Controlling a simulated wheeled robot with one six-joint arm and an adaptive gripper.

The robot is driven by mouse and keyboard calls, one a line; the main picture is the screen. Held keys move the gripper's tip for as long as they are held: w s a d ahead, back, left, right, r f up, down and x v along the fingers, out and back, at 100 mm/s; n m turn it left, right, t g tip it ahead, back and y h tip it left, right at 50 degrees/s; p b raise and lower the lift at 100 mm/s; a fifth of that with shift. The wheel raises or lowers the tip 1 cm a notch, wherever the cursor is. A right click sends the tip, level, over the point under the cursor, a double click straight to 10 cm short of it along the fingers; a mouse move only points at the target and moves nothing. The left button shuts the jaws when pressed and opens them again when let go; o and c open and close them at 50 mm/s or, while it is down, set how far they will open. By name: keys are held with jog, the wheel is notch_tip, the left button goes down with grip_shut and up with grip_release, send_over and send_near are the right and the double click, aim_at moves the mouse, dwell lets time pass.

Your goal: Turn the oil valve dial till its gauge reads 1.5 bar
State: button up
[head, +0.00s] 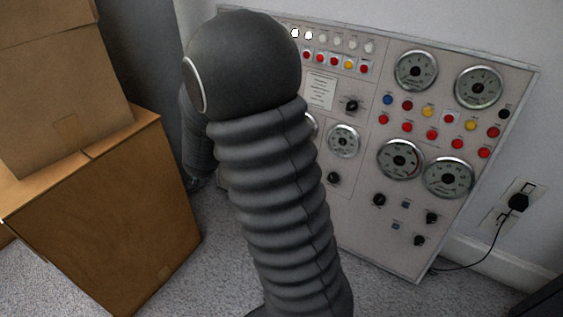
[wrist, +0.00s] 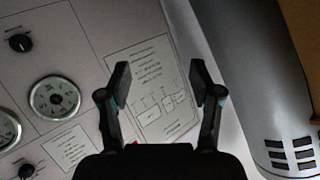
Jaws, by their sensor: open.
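A grey control panel (head: 365,215) carries several round gauges and black dials; their labels and readings are too small to read, so I cannot tell which dial is the oil valve. In the head view, one dial (head: 352,105) sits above a small gauge (head: 344,141), and another dial (head: 333,177) sits lower. In the wrist view, the panel appears turned over, with a gauge (wrist: 55,98) and two dials, one upper left (wrist: 20,42) and one lower left (wrist: 25,171). My gripper (wrist: 160,78) is open and empty before a diagram plate (wrist: 150,90), away from both dials. My arm hides the panel's left part.
Large gauges (head: 416,70) and rows of coloured buttons (head: 432,134) fill the panel's right side. Cardboard boxes (head: 105,215) stand at left. A grey vented housing (wrist: 235,80) is close to the right of my gripper. A black plug (head: 518,202) and cord are at right.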

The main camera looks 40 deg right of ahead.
jog(key=d+f+m+g+h+b, duration=0.15)
jog(key=d+f+m+h, duration=0.35)
jog(key=d+f, duration=0.55)
jog(key=s+d+f+g+h, duration=0.4)
jog(key=s+f+h, duration=0.3)
jog(key=s+f, duration=0.25)
jog(key=x, duration=1.3)
jog(key=shift+w+f, duration=0.3)
jog(key=c, duration=1.1)
jog(key=shift+f+m+b, duration=0.1)
jog(key=shift+m+b, duration=0.2)
jog(key=shift+b, duration=0.2)
jog(key=shift+c, duration=0.2)
